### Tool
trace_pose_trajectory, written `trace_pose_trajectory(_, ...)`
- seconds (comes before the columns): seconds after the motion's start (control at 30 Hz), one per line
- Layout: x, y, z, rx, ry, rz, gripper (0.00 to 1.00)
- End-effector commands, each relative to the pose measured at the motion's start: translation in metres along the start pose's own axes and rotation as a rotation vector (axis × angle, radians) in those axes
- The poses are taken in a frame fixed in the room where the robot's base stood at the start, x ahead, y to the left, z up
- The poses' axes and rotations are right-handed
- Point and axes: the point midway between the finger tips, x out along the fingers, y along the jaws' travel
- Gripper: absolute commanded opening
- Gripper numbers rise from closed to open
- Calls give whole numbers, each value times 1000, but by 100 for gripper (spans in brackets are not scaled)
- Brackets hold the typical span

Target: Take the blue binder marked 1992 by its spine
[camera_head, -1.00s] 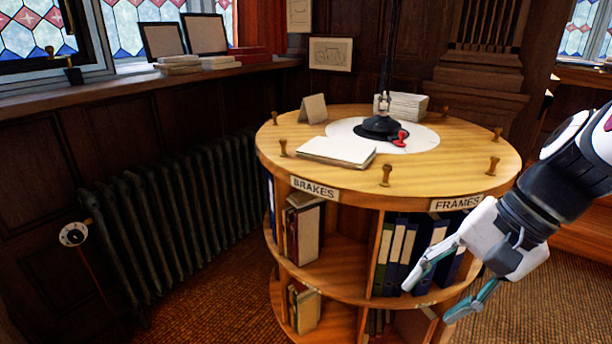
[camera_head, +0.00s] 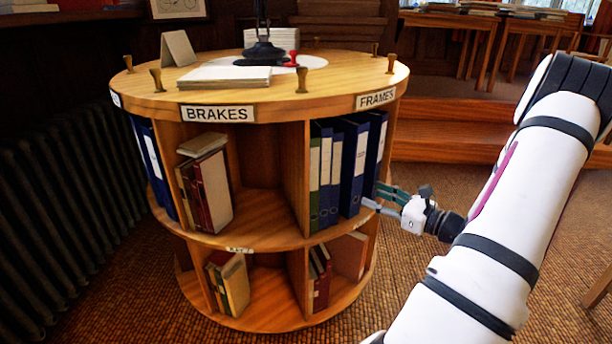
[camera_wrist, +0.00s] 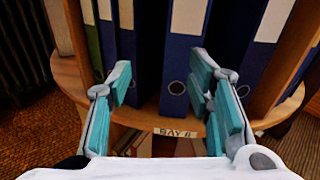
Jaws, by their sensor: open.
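Several blue binders stand upright in the upper bay under the FRAMES sign, beside a green one (camera_head: 314,180). A wide blue binder (camera_head: 353,170) with a pale spine label stands in front of my gripper; it also shows in the wrist view (camera_wrist: 178,70). No year can be read on any spine, so I cannot tell which is 1992. My gripper (camera_head: 371,197) is open at the bay's front. In the wrist view (camera_wrist: 161,72) its teal-padded fingers are spread, with the wide binder's spine between them, nearer the right finger. I see no contact.
The round wooden stand (camera_head: 270,232) has a lower tier with books. A divider (camera_head: 294,165) separates the BRAKES bay from the binders. Another blue binder (camera_head: 375,150) stands right of the wide one. A radiator (camera_head: 60,210) is at left; carpet is open at right.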

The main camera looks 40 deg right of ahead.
Motion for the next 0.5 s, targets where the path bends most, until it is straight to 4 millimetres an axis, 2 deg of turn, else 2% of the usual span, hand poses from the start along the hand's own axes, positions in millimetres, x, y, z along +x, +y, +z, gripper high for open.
trace_pose_trajectory(0.03, -10, -11, -16, 28, -14, -51, 47)
trace_pose_trajectory(0.1, -19, -22, -25, 51, -27, -97, 47)
trace_pose_trajectory(0.2, -21, -28, -30, 65, -36, -125, 47)
trace_pose_trajectory(0.27, -15, -30, -30, 66, -37, -127, 47)
trace_pose_trajectory(0.5, 29, -34, -29, 64, -36, -123, 47)
